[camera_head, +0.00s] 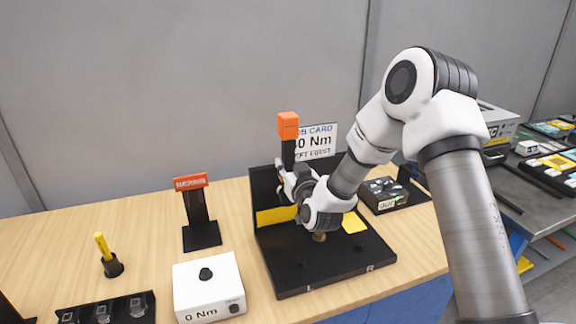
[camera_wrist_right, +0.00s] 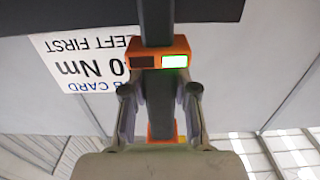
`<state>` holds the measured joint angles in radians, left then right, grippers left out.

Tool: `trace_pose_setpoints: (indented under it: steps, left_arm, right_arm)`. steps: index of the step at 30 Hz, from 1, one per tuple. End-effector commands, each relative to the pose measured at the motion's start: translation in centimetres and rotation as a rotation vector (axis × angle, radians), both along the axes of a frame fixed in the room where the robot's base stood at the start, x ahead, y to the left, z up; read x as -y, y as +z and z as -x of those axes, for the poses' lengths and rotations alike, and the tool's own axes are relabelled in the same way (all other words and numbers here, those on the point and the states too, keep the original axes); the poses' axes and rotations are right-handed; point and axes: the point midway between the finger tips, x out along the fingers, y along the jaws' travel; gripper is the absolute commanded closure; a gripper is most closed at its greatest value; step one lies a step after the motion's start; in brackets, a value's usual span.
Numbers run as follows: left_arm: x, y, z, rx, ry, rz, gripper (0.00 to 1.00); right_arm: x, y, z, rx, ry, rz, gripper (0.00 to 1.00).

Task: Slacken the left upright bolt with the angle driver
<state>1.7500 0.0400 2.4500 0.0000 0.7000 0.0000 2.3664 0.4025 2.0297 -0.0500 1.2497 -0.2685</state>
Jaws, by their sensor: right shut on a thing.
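The angle driver, with an orange head (camera_head: 288,126) and black body, stands roughly upright in my right gripper (camera_head: 284,178) above the black fixture (camera_head: 330,268). In the right wrist view the gripper's fingers (camera_wrist_right: 160,105) close on the black shaft (camera_wrist_right: 182,100), below an orange collar (camera_wrist_right: 145,60) with a lit green window. The fixture has a low base, an upright back panel and a yellow strip (camera_head: 275,216). A small brass-coloured part (camera_head: 319,237) shows under my wrist. I cannot make out the left upright bolt or the driver's tip, and my arm covers part of the fixture. My left gripper is out of view.
A job card (camera_head: 318,141) reading "LEFT FIRST" stands behind the fixture. A white box (camera_head: 208,284) reading "0 Nm", a red-signed black stand (camera_head: 197,212) and a yellow-handled tool (camera_head: 103,246) are left. A dark box (camera_head: 384,194) is right.

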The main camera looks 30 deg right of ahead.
Motion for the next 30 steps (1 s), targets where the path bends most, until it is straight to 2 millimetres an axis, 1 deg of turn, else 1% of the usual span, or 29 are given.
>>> trace_pose_setpoints:
  steps: [1, 5, 30]
  left_arm:
    - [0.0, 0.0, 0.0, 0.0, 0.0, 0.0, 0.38]
    - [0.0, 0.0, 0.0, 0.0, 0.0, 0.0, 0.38]
    - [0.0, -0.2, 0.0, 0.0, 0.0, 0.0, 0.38]
  right_arm:
    - [0.1, 0.5, -0.1, 0.012, -0.002, 0.003, 1.0]
    - [0.0, 0.4, 0.2, 0.011, -0.002, 0.003, 1.0]
    - [-1.0, 0.3, 4.2, 0.007, -0.001, 0.001, 1.0]
